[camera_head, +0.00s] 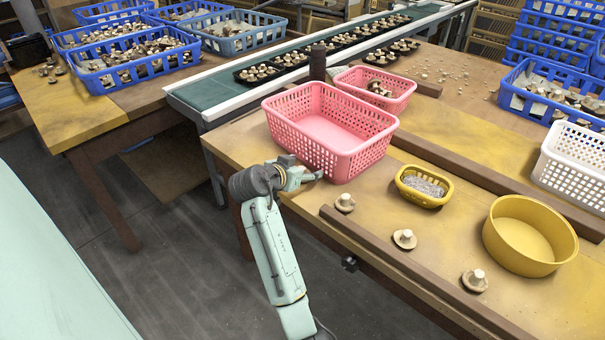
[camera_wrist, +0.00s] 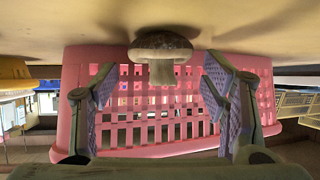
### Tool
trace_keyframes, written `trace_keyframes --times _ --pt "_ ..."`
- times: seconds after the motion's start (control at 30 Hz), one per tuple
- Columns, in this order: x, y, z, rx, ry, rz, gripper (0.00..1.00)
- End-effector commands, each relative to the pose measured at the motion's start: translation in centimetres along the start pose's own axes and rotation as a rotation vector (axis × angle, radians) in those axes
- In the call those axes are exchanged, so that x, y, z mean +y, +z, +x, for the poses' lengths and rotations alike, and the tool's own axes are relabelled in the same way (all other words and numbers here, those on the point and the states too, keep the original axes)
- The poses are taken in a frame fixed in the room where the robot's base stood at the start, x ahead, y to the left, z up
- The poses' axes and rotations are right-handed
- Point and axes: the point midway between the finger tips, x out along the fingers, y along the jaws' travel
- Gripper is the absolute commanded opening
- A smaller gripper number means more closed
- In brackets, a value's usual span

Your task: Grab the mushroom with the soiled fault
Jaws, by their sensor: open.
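I cannot tell from here which is soiled. My gripper (camera_head: 312,178) is low at the table's front edge, left of the nearest mushroom. In the wrist view, which looks upside down, my gripper (camera_wrist: 160,88) is open and empty. A grey-brown mushroom (camera_wrist: 161,46) stands ahead, centred between the fingers and beyond their tips, apparently the nearest one.
An empty pink basket (camera_head: 325,150) stands just behind my gripper and fills the wrist view's background (camera_wrist: 150,143). A wooden rail (camera_head: 420,270) runs along the front edge. A small yellow basket (camera_head: 424,198) and a yellow tub (camera_head: 526,262) stand to the right.

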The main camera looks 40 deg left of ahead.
Motion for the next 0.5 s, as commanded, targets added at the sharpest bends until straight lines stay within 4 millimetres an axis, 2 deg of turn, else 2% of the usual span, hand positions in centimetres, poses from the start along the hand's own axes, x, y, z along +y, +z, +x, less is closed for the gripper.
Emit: trace_keyframes --times 0.07,0.5 --pt "0.00 0.02 -0.01 0.000 0.000 0.000 0.67" --pt "-0.01 0.01 -0.05 0.000 0.000 0.000 0.38"
